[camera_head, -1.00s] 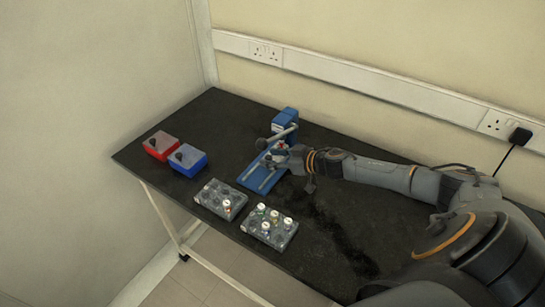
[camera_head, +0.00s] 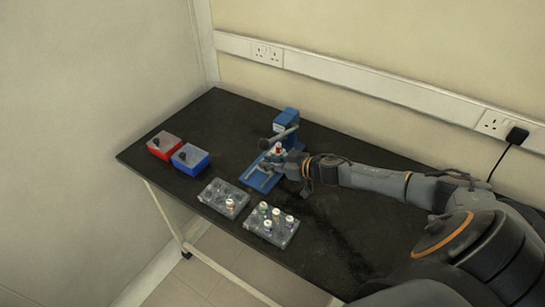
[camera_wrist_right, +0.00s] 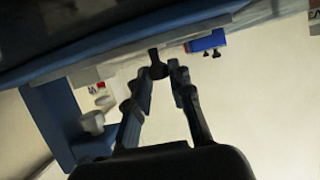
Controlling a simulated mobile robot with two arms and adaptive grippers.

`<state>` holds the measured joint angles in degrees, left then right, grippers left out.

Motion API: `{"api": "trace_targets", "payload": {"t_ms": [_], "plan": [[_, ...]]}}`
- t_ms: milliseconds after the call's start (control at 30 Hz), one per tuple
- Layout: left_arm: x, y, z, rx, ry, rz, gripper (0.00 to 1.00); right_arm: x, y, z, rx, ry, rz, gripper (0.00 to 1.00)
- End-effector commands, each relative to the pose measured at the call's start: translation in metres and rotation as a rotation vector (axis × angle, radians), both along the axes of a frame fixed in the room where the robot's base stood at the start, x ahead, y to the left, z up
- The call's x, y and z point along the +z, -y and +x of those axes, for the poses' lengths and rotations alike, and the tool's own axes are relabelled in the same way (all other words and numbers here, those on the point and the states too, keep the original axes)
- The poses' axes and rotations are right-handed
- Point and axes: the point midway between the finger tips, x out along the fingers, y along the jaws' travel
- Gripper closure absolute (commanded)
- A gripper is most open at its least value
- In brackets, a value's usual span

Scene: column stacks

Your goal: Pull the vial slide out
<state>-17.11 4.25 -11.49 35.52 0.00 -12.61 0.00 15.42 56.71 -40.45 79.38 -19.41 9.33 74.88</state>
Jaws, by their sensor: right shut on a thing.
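The blue device (camera_head: 289,117) stands on the black bench, with an upright block at the back, a grey lever across it and a low blue base (camera_head: 257,183) in front. A vial with red and white on it (camera_head: 279,149) shows at the device, just behind my right gripper (camera_head: 268,166). In the right wrist view my right gripper (camera_wrist_right: 162,72) is shut on a dark knob (camera_wrist_right: 157,62) at a grey edge of the device, which I take for the vial slide. White round parts (camera_wrist_right: 93,122) show to the left there. My left gripper is out of view.
A red box (camera_head: 162,144) and a blue box (camera_head: 190,158) with dark knobs stand left of the device. The bench's back left is clear.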

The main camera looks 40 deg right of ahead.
Motion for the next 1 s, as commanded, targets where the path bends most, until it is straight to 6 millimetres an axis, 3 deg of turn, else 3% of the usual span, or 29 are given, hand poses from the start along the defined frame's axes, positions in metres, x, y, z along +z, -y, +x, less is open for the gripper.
{"api": "trace_targets", "payload": {"t_ms": [33, 200, 367, 600, 633, 700, 1000], "plan": [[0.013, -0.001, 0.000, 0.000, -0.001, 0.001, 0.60, 0.002, -0.012, -0.006, 0.004, -0.009, 0.009, 1.00], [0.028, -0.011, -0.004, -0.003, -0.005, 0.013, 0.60, 0.001, -0.040, -0.018, 0.004, -0.007, 0.007, 1.00], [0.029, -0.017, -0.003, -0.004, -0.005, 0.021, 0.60, -0.001, -0.049, -0.021, 0.005, -0.004, 0.004, 1.00], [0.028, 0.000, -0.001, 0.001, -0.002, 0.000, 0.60, -0.002, -0.049, -0.021, 0.006, -0.005, 0.004, 1.00], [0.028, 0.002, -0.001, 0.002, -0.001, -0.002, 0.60, -0.002, -0.049, -0.021, 0.007, -0.005, 0.005, 0.73], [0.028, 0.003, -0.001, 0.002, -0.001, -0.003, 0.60, -0.002, -0.049, -0.021, 0.006, -0.005, 0.005, 0.59], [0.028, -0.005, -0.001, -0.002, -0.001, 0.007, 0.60, -0.002, -0.047, -0.021, 0.003, -0.005, 0.002, 0.55]]}}
